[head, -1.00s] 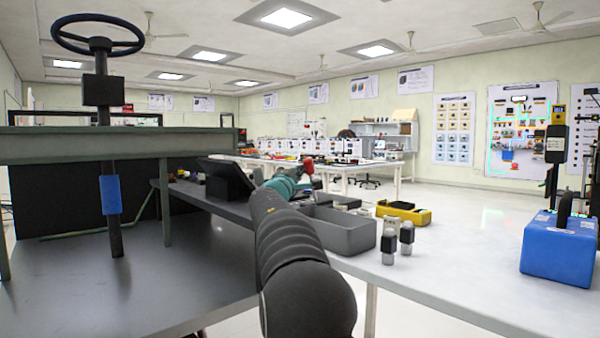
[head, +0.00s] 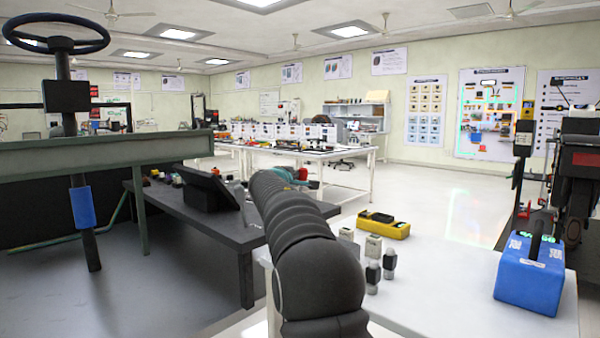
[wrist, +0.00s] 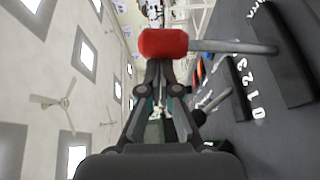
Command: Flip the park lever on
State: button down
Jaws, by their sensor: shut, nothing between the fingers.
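A red knob (wrist: 163,42) on a grey rod (wrist: 235,47) is right ahead of my gripper (wrist: 160,68) in the wrist view; I take it to be the park lever. The rod runs right toward a dark panel (wrist: 250,110) with white printed digits. My gripper's fingers are shut and empty, with their tips close behind the knob; I cannot tell whether they touch it. In the head view a red spot (head: 303,173) shows just beyond the teal end of my arm; most of my gripper is hidden there.
A dark bench (head: 235,228) with a tilted black screen (head: 208,190) stands left of my arm. A white table (head: 440,285) at right holds a yellow tray (head: 383,226), small grey-capped blocks and a blue box (head: 531,268). A steering wheel (head: 55,33) on a column stands far left.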

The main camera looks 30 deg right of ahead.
jog(key=shift+w+d+r, duration=0.1)
jog(key=shift+w+d, duration=0.15)
jog(key=shift+d, duration=0.55)
jog(key=shift+s+d, duration=0.1)
jog(key=shift+d, duration=0.1)
jog(key=s+a+r+b, duration=0.3)
jog(key=s+a, duration=0.3)
jog(key=a, duration=0.5)
jog(key=shift+s+r, duration=0.3)
jog(key=shift+s, duration=0.05)
jog(key=s+a+f+m+g+y, duration=0.2)
jog(key=s+a+f+y, duration=0.2)
jog(key=s, duration=1.1)
jog(key=s+a+f+m+g+y, duration=0.2)
jog(key=s+a+f, duration=0.7)
jog(key=s+f, duration=0.6)
jog(key=s+a+f+m+g+y, duration=0.2)
jog(key=s+a+f+m+y, duration=0.2)
jog(key=s+f, duration=0.8)
jog(key=s+a+y, duration=0.2)
jog(key=s+a, duration=0.1)
jog(key=shift+a+f, duration=0.3)
